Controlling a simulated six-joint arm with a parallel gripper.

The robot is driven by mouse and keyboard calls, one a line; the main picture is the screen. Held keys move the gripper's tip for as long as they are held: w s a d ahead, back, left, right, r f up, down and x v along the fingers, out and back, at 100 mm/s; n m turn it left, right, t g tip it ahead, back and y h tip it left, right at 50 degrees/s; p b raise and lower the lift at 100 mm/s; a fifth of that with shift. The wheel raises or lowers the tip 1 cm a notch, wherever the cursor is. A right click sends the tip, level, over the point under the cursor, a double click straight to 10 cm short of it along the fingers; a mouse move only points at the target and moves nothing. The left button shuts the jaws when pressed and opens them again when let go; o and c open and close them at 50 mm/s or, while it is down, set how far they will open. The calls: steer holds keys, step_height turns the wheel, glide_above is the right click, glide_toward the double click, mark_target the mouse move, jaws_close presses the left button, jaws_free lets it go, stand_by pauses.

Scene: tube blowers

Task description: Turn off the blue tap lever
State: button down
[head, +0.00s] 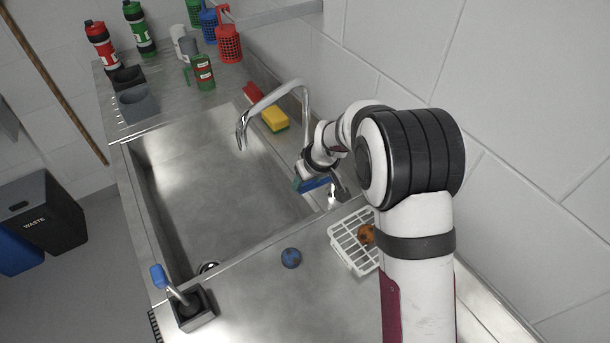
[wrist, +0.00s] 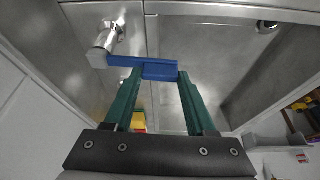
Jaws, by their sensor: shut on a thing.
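In the head view the blue lever (head: 317,184) shows below my wrist, beside the sink's right rim. My gripper (head: 300,183) there is small and partly hidden by my own arm. The curved chrome spout (head: 272,97) rises behind it and reaches over the sink.
The sink basin (head: 220,190) is empty and open to the left. A yellow sponge (head: 275,119) lies behind my gripper. A white rack (head: 352,240) holding an orange-brown ball (head: 366,234) and a loose blue ball (head: 291,258) are in front. The tiled wall (head: 530,110) is close on the right.

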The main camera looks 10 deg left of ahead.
steer(key=shift+s+d+n, duration=0.25)
steer(key=shift+d+n, duration=0.05)
steer(key=shift+n, duration=0.3)
steer(key=shift+c, duration=1.1)
jaws_free()
steer(key=v, duration=1.6)
steer(key=shift+w+d, duration=0.15)
steer(key=shift+d, duration=0.1)
steer(key=shift+f, duration=0.1)
steer(key=s+d+m+g, duration=0.1)
steer(key=s+d+m, duration=0.3)
steer(key=s, duration=0.5)
steer(key=s+d+m+g, duration=0.1)
steer(key=s+d+m, duration=0.3)
steer(key=s, duration=0.6)
steer(key=s+d+m+g+h, duration=0.1)
steer(key=s+d+m, duration=0.3)
steer(key=s, duration=0.6)
steer(key=f+m, duration=0.1)
steer(key=m, duration=0.1)
steer(key=shift+d+m+g, duration=0.2)
steer(key=shift+m+g, duration=0.1)
steer(key=shift+m, duration=0.1)
